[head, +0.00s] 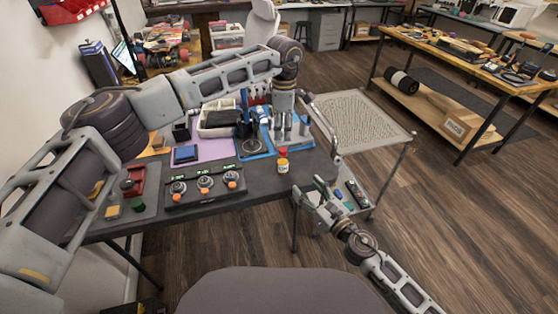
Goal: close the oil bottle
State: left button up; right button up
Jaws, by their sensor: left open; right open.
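A small bottle (283,161) with a red top and a yellow and white body stands upright near the front right edge of the dark table. It looks like the oil bottle; whether its top is a fitted cap is too small to tell. My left gripper (291,136) points down, open, above and behind the bottle, over the blue tray. It appears apart from the bottle. My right gripper (316,202) is open and empty in front of the table's right end, below and right of the bottle. No separate cap can be made out.
The dark table (262,186) holds a control box (204,186) with several knobs, a purple mat (215,148) and a blue tray (262,153). A low cart (352,207) with small items stands at the right. The table front beside the bottle is clear.

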aim_at(286, 164)
jog(key=shift+w+a+r, duration=0.1)
jog(key=shift+w+a, duration=0.05)
jog(key=shift+w, duration=0.05)
dwell(0.5)
jog(key=shift+x, duration=6.6)
grip_shut()
